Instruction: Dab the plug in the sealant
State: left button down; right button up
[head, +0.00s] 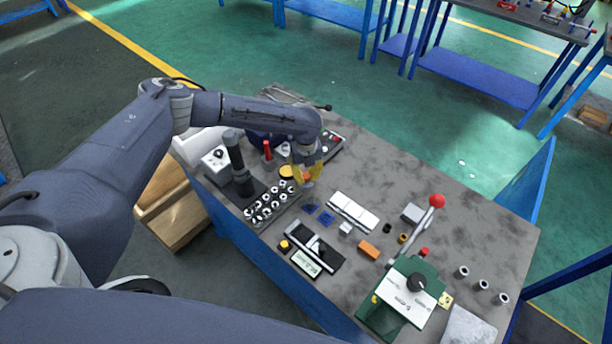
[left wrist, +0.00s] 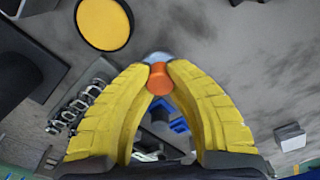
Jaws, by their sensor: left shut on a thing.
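My left gripper (head: 307,172) hangs over the workbench, its yellow fingers closed at the tips. In the left wrist view the left gripper (left wrist: 159,75) pinches a small orange plug (left wrist: 159,80), with a pale rounded part just beyond it. The likely sealant is a round dish with a yellow surface and dark rim (left wrist: 104,22), up and left of the fingertips and apart from the plug. In the head view this yellow dish (head: 287,171) lies just left of the gripper. My right gripper is not in view.
A rack of metal rings (head: 270,202) and a dark upright post (head: 237,160) stand left of the gripper. A green press with a red-knobbed lever (head: 400,295) stands at the front right. An orange block (head: 368,250) lies mid-bench.

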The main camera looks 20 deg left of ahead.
aim_at(306, 175)
pick_arm(q)
jog(key=shift+r, duration=3.5)
